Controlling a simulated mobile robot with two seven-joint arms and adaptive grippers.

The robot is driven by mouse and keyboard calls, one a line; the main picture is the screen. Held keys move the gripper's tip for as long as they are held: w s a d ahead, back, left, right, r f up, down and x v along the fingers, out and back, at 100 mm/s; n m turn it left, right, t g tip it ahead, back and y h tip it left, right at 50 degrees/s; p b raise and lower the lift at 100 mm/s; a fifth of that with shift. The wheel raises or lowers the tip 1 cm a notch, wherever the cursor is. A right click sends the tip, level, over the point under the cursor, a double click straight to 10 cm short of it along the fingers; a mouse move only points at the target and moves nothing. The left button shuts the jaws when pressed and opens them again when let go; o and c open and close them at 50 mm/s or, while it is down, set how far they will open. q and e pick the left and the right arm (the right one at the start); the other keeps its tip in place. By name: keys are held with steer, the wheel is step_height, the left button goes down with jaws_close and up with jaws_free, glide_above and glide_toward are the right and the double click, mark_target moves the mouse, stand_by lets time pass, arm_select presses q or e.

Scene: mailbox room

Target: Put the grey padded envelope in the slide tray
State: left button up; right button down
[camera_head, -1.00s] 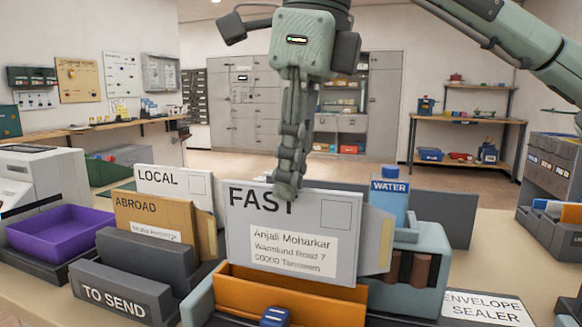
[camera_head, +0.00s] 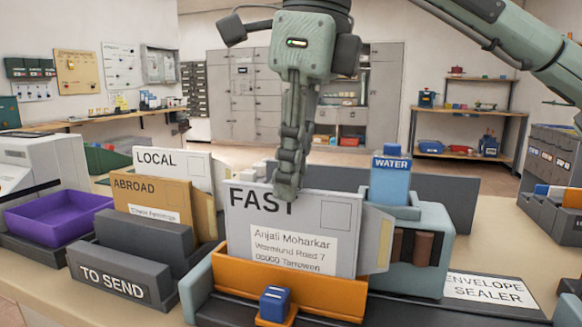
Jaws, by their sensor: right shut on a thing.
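The grey padded envelope (camera_head: 250,228) reads FAST and has a white address label. It stands upright, facing me, above the sealer's orange tray (camera_head: 330,300), which I take for the slide tray. My right gripper (camera_head: 287,190) comes down from above and is shut on the envelope's top edge. The envelope's lower edge is hidden behind the tray's front wall, so I cannot tell whether it touches the tray floor. A blue handle (camera_head: 275,304) sits on the tray's front. My left gripper is not in view.
A water bottle (camera_head: 390,178) stands on the sealer's grey-green body (camera_head: 436,235), right of the envelope. To the left are a TO SEND rack (camera_head: 112,278) with LOCAL (camera_head: 172,168) and ABROAD (camera_head: 150,196) envelopes, and a purple bin (camera_head: 60,228).

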steer(key=shift+f+b, duration=0.85)
steer(key=shift+f, duration=0.35)
steer(key=c, duration=1.5)
jaws_free()
steer(key=shift+c, duration=0.2)
steer(key=shift+r, duration=0.1)
step_height(320, 180, up, 7)
steer(key=p, duration=0.6)
